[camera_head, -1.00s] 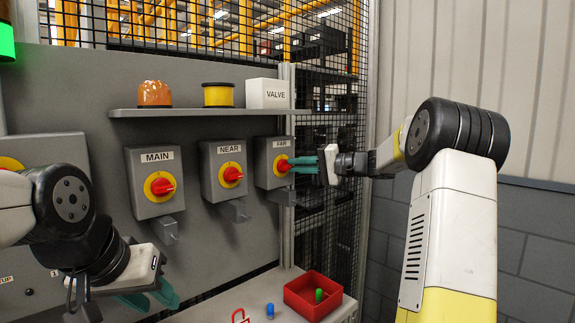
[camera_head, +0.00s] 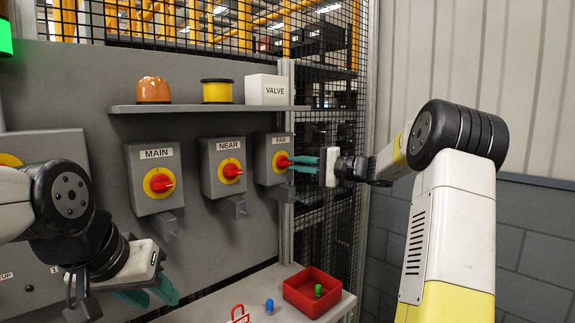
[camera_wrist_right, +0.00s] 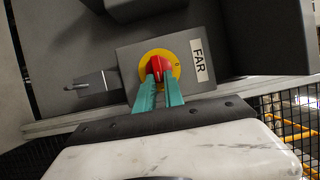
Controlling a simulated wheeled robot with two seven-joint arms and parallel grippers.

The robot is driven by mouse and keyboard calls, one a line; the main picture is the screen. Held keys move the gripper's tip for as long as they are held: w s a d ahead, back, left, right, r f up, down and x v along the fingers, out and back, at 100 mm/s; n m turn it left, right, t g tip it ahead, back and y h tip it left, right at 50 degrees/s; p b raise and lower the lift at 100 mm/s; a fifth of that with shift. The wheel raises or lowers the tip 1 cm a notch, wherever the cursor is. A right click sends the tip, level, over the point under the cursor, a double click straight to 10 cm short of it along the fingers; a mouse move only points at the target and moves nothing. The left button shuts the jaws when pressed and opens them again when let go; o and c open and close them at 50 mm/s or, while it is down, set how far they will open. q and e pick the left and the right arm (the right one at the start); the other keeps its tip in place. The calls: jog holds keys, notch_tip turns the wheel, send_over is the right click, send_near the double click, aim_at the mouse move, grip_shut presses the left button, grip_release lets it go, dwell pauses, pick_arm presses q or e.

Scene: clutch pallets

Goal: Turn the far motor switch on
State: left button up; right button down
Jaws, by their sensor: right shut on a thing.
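The far switch box (camera_head: 274,153) is grey, labelled FAR, on the panel at the right of the row. Its red knob (camera_head: 283,162) sits on a yellow disc; in the right wrist view the red knob (camera_wrist_right: 159,66) is between my fingertips. My right gripper (camera_head: 300,163) has its teal fingers shut on the knob; the fingers (camera_wrist_right: 160,88) also show in the wrist view. They hide part of the knob and disc, so its exact setting is hard to read. My left gripper (camera_head: 150,297) is low at the left, away from the switches, its fingers partly hidden.
The MAIN switch (camera_head: 160,183) and NEAR switch (camera_head: 231,171) hang to the left. A shelf (camera_head: 208,108) above holds an orange lamp, a yellow spool and a VALVE box (camera_head: 268,90). A red tray (camera_head: 306,304) stands on the ledge below. A mesh fence is close at right.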

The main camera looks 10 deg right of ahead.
jog(key=c, duration=1.4)
grip_release()
jog(key=shift+c, duration=0.2)
jog(key=v, duration=0.7)
jog(key=shift+s+d, duration=0.25)
jog(key=shift+d, duration=0.1)
jog(key=shift+a+f, duration=0.1)
jog(key=s+a+f+n+g+h, duration=0.2)
jog(key=s+a+g, duration=0.1)
jog(key=s+a, duration=0.4)
jog(key=s+a+f+n+g+h, duration=0.1)
jog(key=s+a+f+g+h, duration=0.15)
jog(key=s+a, duration=0.5)
jog(key=s+d+f+n+h, duration=0.1)
jog(key=s+d+f+h, duration=0.1)
jog(key=s, duration=0.4)
jog(key=s+d+f+n+t+h, duration=0.1)
jog(key=s+d+f+n+h, duration=0.1)
jog(key=s, duration=0.5)
jog(key=s+d+f+n+h, duration=0.1)
jog(key=s+d+f+h, duration=0.1)
jog(key=s+f+h, duration=0.2)
jog(key=s, duration=0.3)
jog(key=shift+n+t, duration=0.3)
jog(key=shift+t, duration=0.05)
